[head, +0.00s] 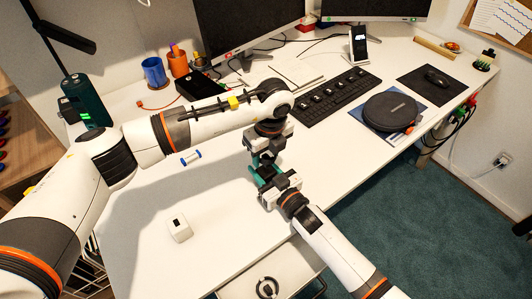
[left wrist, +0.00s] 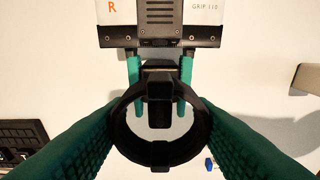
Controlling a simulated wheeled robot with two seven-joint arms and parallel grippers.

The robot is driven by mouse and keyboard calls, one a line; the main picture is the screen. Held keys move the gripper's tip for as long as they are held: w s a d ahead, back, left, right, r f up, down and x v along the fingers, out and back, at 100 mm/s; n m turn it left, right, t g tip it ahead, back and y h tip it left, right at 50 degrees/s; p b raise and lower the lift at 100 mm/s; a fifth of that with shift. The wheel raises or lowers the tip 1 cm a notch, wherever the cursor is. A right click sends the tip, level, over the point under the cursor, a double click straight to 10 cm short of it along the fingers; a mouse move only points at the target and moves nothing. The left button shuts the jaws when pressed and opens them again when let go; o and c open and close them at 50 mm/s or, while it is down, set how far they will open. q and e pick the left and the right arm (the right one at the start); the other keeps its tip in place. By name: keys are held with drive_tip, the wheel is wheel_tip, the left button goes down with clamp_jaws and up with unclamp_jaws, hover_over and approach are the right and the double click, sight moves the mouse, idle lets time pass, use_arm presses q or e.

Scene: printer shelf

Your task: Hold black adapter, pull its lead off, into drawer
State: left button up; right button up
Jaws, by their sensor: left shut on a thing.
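In the left wrist view a coiled black lead (left wrist: 122,138) forms a ring between the green fingers of my left gripper (left wrist: 160,140), which is shut on it. The black adapter (left wrist: 160,85) is a dark block at the top of the ring. The green fingers of my right gripper (left wrist: 160,100) lie on both sides of it; whether they press on it is unclear. In the head view my left gripper (head: 262,165) and right gripper (head: 268,183) meet above the white desk and hide both parts. A drawer (head: 240,285) stands open below, with a black ring-shaped coil (head: 268,288) in it.
A small white block (head: 179,229) stands on the desk to the left. A small blue roll-like thing (head: 191,158) lies behind it. A keyboard (head: 325,97), a round black case (head: 390,111) and a mouse pad (head: 432,86) fill the right side. The front left of the desk is mostly clear.

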use_arm(q)
drive_tip(key=shift+r, duration=1.9)
use_arm(e)
drive_tip(key=o, duration=1.5)
drive_tip(key=shift+c, duration=0.2)
